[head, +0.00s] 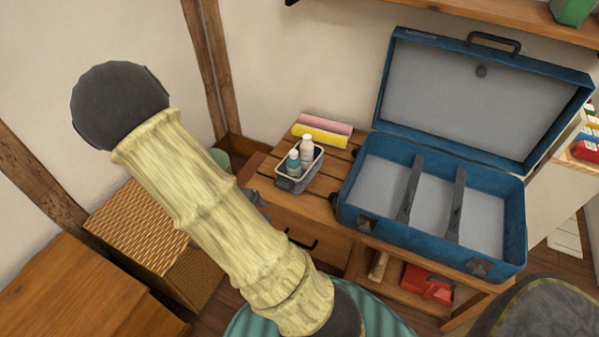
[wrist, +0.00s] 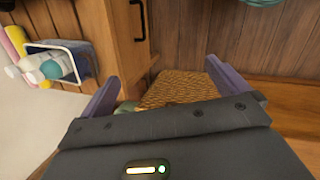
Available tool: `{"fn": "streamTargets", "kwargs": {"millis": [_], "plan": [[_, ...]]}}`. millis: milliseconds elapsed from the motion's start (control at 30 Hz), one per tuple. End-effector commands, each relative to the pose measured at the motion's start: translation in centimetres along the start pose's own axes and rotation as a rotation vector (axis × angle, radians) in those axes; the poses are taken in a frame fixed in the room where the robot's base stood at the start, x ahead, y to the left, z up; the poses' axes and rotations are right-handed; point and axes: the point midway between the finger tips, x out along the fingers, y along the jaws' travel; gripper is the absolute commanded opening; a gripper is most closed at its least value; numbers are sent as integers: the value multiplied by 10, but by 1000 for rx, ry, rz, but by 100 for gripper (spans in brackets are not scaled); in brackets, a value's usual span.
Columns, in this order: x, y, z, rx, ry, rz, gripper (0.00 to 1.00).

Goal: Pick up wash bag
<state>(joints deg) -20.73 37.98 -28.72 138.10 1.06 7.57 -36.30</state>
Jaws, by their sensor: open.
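The likely wash bag (head: 290,186) is a small grey-blue open container with a pale rim, holding a white bottle and a teal, white-capped bottle. It stands on the slatted wooden bench (head: 335,163), left of the suitcase. In the wrist view the container (wrist: 82,57) shows at the upper left, outside the fingers. My gripper (wrist: 161,70) is open, with two purple-grey fingers apart and nothing held between them. It is clear of the container, which lies to the left of the fingers. In the head view my arm hides most of the gripper.
An open blue suitcase (head: 350,205) with two dark straps stands on the bench's right. Pink (head: 325,124) and yellow (head: 319,136) rolls lie behind the container. A wicker box (head: 140,225) stands left, partly behind my arm. A red object (head: 428,283) sits on the lower shelf.

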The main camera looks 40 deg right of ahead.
Motion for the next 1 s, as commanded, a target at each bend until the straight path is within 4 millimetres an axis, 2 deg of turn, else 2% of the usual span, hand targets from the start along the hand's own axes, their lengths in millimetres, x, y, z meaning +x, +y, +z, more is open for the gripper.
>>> {"fn": "streamTargets", "kwargs": {"millis": [33,200,400,567,700,833,1000], "plan": [[17,5,2,-62,-41,33,100],[53,30,9,-278,-160,153,100],[76,69,13,-559,-320,313,100],[78,104,6,-802,-467,452,100],[68,129,-9,-1002,-596,570,100],[58,142,-22,-1120,-676,639,100],[53,146,-27,-1161,-703,661,100]]}}
